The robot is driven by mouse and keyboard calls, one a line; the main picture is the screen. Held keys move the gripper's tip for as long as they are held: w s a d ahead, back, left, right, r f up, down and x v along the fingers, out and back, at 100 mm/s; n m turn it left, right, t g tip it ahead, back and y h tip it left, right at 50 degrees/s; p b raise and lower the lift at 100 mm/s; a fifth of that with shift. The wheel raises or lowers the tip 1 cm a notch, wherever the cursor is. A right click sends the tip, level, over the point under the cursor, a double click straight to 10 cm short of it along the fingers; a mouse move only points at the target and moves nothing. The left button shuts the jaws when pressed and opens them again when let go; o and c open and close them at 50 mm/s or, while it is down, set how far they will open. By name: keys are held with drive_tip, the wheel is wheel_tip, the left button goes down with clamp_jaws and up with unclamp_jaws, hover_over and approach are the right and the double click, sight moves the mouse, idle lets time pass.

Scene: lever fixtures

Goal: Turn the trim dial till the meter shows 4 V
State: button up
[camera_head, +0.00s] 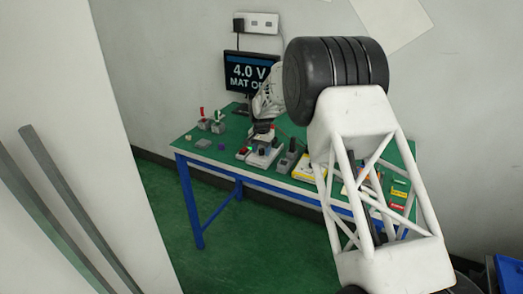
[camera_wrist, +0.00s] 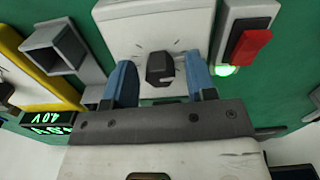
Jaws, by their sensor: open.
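The trim dial (camera_wrist: 160,68) is a black knob on a white box (camera_wrist: 158,22), with tick marks around it. My gripper (camera_wrist: 162,84) is open, with one blue finger on each side of the dial. A gap shows between each finger and the knob, so neither appears to touch it. In the head view my gripper (camera_head: 264,132) is low over the table, and the dial is hard to make out there. The monitor (camera_head: 250,73) at the back reads 4.0 V, with a second line partly hidden by my arm.
A red rocker switch (camera_wrist: 249,45) with a lit green lamp (camera_wrist: 223,70) is right of the dial in the wrist view. A grey hollow block (camera_wrist: 62,48) and a yellow-edged item (camera_wrist: 22,62) are left. Lever fixtures (camera_head: 211,124) stand on the green table (camera_head: 215,152).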

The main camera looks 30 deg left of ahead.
sight(262, 149)
drive_tip(key=shift+r, duration=0.15)
drive_tip(key=shift+r, duration=3.8)
drive_tip(key=shift+d, duration=0.1)
